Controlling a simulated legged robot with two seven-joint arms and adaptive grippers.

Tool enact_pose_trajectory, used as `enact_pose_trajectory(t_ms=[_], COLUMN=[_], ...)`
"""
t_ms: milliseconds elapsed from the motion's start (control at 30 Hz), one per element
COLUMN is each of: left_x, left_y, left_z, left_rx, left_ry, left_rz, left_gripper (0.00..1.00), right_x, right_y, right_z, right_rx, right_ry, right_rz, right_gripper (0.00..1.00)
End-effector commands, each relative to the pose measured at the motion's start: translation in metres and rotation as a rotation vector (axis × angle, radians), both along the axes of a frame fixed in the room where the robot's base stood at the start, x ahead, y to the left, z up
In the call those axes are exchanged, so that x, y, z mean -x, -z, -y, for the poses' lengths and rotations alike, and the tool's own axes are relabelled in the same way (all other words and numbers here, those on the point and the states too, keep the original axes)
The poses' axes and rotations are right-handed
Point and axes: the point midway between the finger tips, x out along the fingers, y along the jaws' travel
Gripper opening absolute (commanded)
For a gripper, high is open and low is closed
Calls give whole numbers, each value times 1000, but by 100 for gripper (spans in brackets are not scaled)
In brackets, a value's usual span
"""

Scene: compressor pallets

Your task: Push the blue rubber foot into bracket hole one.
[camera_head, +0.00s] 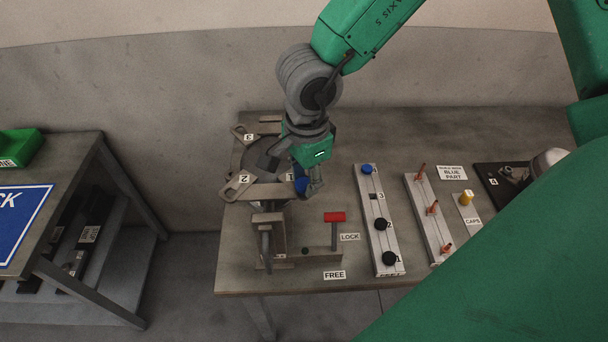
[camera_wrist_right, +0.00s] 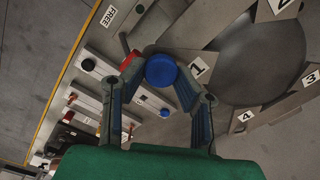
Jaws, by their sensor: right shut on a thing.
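My right gripper (camera_head: 309,186) is over the left part of the table, beside the bracket labelled 1 (camera_head: 291,177). It is shut on a blue rubber foot (camera_wrist_right: 161,70), which is held between the fingertips in the wrist view. In the head view this blue foot (camera_head: 301,185) is partly hidden by the gripper. In the wrist view the foot is close beside the label 1 (camera_wrist_right: 198,69). Hole one is hidden, and I cannot tell whether the foot touches the bracket. My left gripper is not in view.
A rack (camera_head: 383,239) holds another blue foot (camera_head: 367,169) and two black feet. A strip with copper pins (camera_head: 432,208) stands right of it. A red-handled lever (camera_head: 335,217) stands near the LOCK label. Brackets 2 (camera_head: 240,183) and 3 (camera_head: 246,136) surround the round compressor base.

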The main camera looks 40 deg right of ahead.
Motion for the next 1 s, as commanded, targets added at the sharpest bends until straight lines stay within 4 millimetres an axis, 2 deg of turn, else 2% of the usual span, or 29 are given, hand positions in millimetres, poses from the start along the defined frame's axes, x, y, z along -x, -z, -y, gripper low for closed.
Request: enact_pose_trajectory(t_ms=[233,267,300,333,633,733,867,1000], left_x=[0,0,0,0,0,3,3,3], left_y=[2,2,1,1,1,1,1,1], left_z=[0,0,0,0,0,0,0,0], left_rx=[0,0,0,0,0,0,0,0], left_ry=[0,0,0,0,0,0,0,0], left_rz=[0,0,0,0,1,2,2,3], left_gripper=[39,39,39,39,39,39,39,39], right_x=[0,0,0,0,0,-1,-1,-1], right_y=[7,7,6,6,6,0,-20,-51], right_z=[0,0,0,0,0,0,0,0], right_rx=[0,0,0,0,0,-1,-3,-4], right_ry=[1,1,1,1,1,1,2,2], right_rz=[-1,0,0,0,0,3,5,6], right_gripper=[0,30,44,50,50,50,50,50])
